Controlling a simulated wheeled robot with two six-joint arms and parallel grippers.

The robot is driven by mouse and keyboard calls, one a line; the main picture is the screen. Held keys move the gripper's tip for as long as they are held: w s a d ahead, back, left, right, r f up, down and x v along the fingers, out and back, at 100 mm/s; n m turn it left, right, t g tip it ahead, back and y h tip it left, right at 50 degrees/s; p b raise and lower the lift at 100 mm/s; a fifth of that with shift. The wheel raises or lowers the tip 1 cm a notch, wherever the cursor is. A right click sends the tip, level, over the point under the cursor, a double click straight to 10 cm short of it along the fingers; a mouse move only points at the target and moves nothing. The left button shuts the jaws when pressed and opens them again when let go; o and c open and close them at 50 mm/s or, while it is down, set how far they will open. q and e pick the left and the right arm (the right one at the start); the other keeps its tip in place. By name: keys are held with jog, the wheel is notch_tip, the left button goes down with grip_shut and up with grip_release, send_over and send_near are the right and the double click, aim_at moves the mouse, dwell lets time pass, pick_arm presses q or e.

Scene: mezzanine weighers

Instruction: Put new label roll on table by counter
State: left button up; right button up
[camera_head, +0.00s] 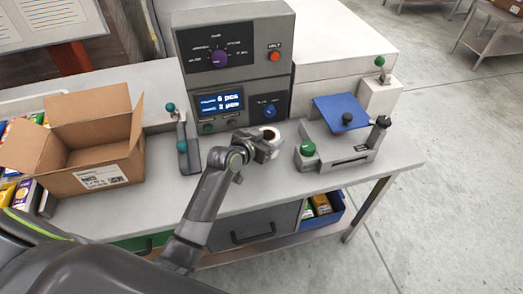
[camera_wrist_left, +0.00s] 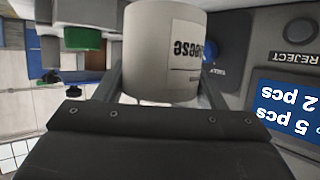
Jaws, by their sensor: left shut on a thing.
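My left gripper (camera_head: 262,148) is shut on the label roll (camera_head: 270,134), a small white roll with a dark hole in its end. It holds the roll above the grey table (camera_head: 245,190), in front of the counter (camera_head: 237,65), a grey machine with a lit blue display. In the left wrist view the roll (camera_wrist_left: 162,40) sits between the fingers of the gripper (camera_wrist_left: 163,88), with a label printed in black on its side. A gap between roll and table cannot be judged exactly. My right gripper is not in view.
An open cardboard box (camera_head: 95,145) stands left on the table. A small upright device (camera_head: 183,140) stands between box and counter. A grey device with a blue plate (camera_head: 340,112) stands to the right. Bare table lies along the front edge. A blue bin (camera_head: 325,220) is below.

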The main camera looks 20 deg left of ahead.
pick_arm(q)
notch_tip(320, 180, down, 5)
dwell(0.3)
jog(key=shift+f, duration=0.2)
jog(key=o, duration=1.1)
jog(key=shift+c, duration=0.2)
jog(key=shift+r, duration=0.15)
